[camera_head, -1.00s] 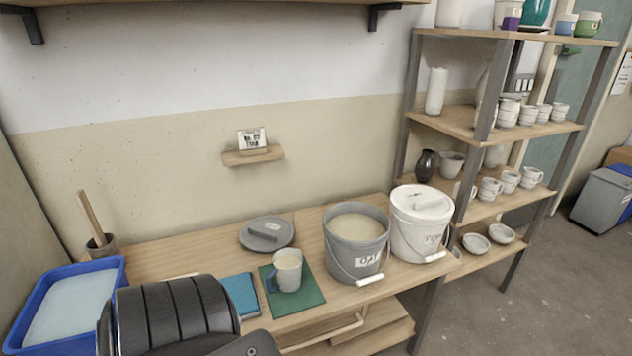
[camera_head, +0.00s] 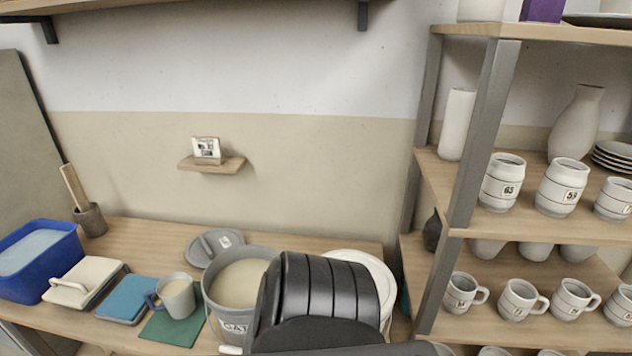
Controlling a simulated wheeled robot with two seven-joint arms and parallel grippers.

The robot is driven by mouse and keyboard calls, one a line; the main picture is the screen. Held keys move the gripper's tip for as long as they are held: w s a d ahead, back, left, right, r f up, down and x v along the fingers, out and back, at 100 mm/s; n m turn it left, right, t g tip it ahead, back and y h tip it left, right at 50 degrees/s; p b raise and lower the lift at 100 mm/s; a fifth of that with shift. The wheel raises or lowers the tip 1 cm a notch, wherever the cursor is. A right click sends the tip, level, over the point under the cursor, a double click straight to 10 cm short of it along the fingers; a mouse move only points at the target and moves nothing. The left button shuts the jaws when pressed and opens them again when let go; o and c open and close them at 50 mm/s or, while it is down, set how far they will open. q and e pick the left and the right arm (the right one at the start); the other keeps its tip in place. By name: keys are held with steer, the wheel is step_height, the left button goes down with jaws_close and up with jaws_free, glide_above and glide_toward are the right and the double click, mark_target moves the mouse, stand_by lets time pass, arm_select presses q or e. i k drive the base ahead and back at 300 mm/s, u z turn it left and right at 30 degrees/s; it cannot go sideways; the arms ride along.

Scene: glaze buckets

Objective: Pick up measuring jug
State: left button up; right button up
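The measuring jug (camera_head: 178,298) is a small pale grey jug with a blue handle on its left side. It stands upright on a dark green cloth (camera_head: 166,332) on the wooden bench and holds something cream-coloured. A grey bucket (camera_head: 228,305) of cream glaze stands just right of it. Neither gripper shows in the head view. A black segmented part of my own arm covers the lower middle of the view, in front of the buckets.
A white lidded bucket (camera_head: 372,268) is mostly hidden behind my arm. A grey lid (camera_head: 203,250) lies behind the jug. Left of the jug are a blue pad (camera_head: 125,297), a cream handled block (camera_head: 85,280) and a blue tub (camera_head: 62,262). A pottery shelf (camera_head: 570,235) stands right.

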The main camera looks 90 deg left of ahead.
mark_target(175, 290)
steer(key=i, duration=0.45)
steer(key=u, duration=3.65)
steer(key=i, duration=0.1)
steer(key=z, duration=0.05)
